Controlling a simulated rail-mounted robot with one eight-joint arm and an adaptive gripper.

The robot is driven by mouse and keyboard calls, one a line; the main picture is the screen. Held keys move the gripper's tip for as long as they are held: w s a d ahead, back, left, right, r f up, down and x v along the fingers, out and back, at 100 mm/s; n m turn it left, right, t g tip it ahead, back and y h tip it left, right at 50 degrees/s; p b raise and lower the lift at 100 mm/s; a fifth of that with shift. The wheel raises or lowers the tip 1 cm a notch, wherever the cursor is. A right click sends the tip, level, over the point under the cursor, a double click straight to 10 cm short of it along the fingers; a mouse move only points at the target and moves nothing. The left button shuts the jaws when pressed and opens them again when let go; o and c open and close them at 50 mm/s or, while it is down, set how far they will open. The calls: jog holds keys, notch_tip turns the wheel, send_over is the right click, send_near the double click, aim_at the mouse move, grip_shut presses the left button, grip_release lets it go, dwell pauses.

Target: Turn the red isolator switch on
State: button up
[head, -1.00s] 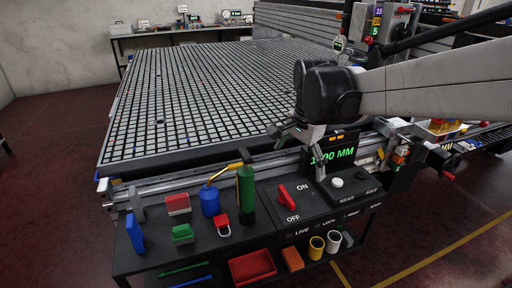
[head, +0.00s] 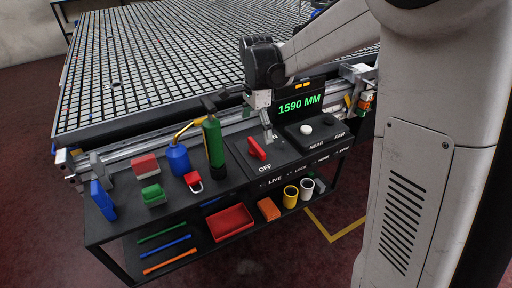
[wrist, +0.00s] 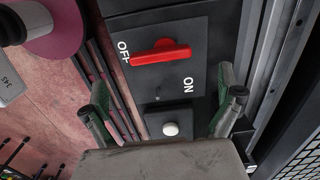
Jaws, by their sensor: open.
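The red isolator switch (head: 257,149) sits on a dark panel (head: 240,160) on the bench top. In the wrist view its red handle (wrist: 160,52) lies with its narrow end toward the OFF label (wrist: 123,52); the ON label (wrist: 188,90) is off to the side. My gripper (head: 268,132) is just behind and above the switch in the head view and hides the ON label there. In the wrist view my gripper (wrist: 165,103) is open and empty, its fingers wide apart, with the handle beyond the fingertips. I see no contact with the handle.
A white knob (head: 305,129) is on the box to the right.

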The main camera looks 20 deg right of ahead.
aim_at(257, 145)
notch_tip(257, 145, down, 8)
jog(key=shift+r+b, duration=0.1)
jog(key=shift+b, duration=0.8)
jog(key=c, duration=1.1)
